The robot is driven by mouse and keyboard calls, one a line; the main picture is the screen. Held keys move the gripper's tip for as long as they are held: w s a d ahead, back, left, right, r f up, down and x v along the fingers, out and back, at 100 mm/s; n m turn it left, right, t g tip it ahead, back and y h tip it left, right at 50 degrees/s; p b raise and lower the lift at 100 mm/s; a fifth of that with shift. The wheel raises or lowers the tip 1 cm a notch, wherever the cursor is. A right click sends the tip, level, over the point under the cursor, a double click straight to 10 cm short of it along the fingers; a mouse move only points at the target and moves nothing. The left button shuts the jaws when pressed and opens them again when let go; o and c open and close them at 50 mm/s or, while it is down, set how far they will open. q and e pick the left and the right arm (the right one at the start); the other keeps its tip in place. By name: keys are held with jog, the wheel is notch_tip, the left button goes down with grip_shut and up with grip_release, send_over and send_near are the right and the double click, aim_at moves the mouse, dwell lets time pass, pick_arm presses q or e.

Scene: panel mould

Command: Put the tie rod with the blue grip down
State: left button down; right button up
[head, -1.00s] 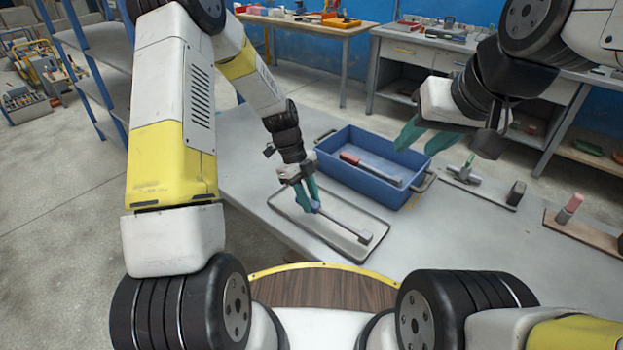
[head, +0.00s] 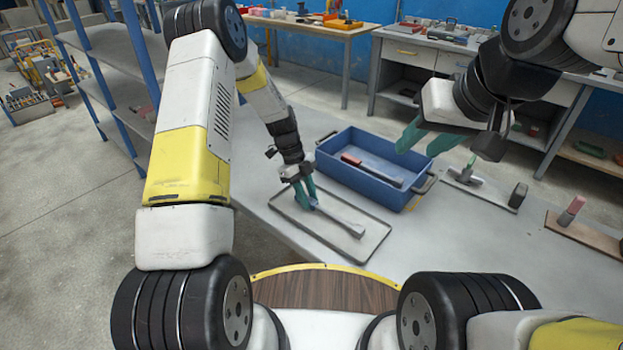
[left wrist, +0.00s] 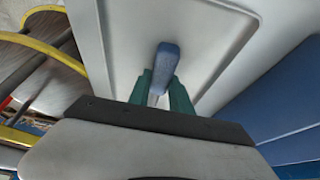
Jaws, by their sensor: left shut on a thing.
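The tie rod (head: 340,218) is held by my left gripper (head: 312,203) over the shallow grey tray (head: 376,243). Its metal shaft points toward the tray's right side and ends in a wider head. In the left wrist view, its blue grip (left wrist: 166,60) sticks out past the green fingers (left wrist: 160,88), which are shut on the rod. The rod is low over the tray floor; I cannot tell whether it touches. My right gripper (head: 416,150) is open and empty, above the right end of the blue bin (head: 372,185).
A rod with a red grip (head: 352,158) lies in the blue bin behind the tray. To the right stand a board with a green-topped clamp (head: 468,165) and a board with a pink-topped part (head: 572,210). Bare table lies between the tray and these boards.

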pick_arm(q)
jog(key=c, duration=1.2)
grip_release()
jog(key=shift+o, duration=0.2)
jog(key=a+r+n+t, duration=0.1)
jog(key=a+r+n, duration=0.1)
jog(key=r, duration=0.8)
jog(key=a+r+n+t, duration=0.1)
jog(key=a+r+n, duration=0.15)
jog(key=r, duration=0.75)
jog(key=s+a+r+n+t+y, duration=0.2)
jog(key=s+r+n, duration=0.45)
jog(key=r, duration=0.25)
jog(key=s+a+r+n+t, duration=0.1)
jog(key=s+r+n+t, duration=0.1)
jog(key=s+n, duration=0.4)
jog(key=s+r+n+t, duration=0.3)
jog(key=s+n, duration=0.4)
jog(key=s, duration=0.4)
jog(key=shift+s+a+r+n, duration=0.2)
jog(key=shift+a+r+n, duration=0.15)
jog(key=shift+r, duration=0.4)
